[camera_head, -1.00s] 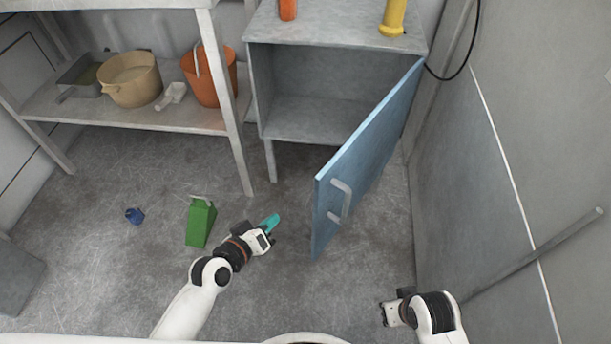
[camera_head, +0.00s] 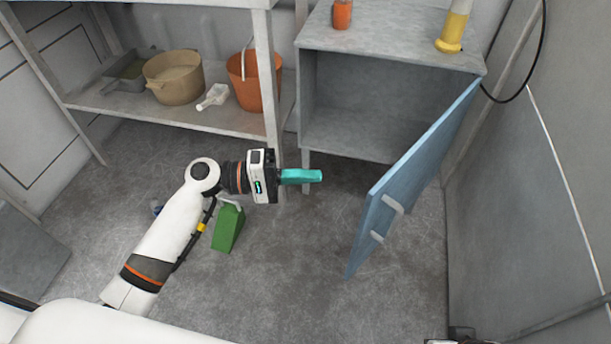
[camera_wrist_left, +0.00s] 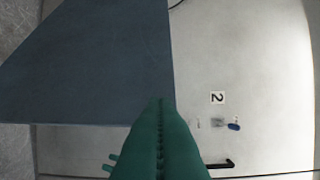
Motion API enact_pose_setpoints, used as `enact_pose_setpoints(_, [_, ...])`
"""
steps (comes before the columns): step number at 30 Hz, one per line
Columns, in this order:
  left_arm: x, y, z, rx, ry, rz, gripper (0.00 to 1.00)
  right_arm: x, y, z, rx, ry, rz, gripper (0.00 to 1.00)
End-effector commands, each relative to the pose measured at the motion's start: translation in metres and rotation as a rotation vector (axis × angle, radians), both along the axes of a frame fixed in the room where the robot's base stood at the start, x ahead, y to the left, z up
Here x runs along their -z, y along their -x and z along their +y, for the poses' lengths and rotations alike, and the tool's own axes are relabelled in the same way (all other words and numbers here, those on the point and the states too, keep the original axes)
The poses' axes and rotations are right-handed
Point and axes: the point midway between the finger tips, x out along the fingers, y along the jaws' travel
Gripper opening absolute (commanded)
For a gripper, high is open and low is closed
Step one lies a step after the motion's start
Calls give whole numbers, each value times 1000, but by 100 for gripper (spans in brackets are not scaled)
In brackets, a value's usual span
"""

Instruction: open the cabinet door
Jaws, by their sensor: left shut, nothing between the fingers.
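The grey cabinet (camera_head: 309,95) stands at the back, its front open and its inside bare. Its blue door (camera_head: 415,165) is hinged at the right and swung wide out toward me. The door's pale handle (camera_head: 378,236) is on the outer face. My left gripper (camera_head: 320,176) is shut and empty, its teal fingers pointing right, left of the door's free edge and in front of the cabinet opening. In the left wrist view the shut fingers (camera_wrist_left: 160,105) lie before a dark blue panel, seemingly the door (camera_wrist_left: 100,65). My right gripper (camera_head: 455,338) barely shows at the bottom edge.
A shelf (camera_head: 190,113) at the left holds an orange bucket (camera_head: 258,85), a tan pot (camera_head: 172,82) and a white scoop (camera_head: 213,97). A green container (camera_head: 228,230) stands on the floor behind my left arm. A grey wall (camera_head: 540,200) closes the right side.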

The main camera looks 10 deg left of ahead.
Motion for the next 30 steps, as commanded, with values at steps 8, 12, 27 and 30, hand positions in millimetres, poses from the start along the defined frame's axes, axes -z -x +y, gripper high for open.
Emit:
enact_pose_setpoints(8, [0,-17,-59,1,3,-2,0,2,0,0,0,0,0,36])
enact_pose_setpoints(12, [0,-8,-80,0,0,0,0,1,0,0,0,0,0,36])
enact_pose_setpoints(27, [1,2,-97,-3,-2,1,0,1,0,0,-1,0,1,36])
enact_pose_setpoints(30, [1,2,-97,-3,-2,1,0,1,0,0,-1,0,1,36])
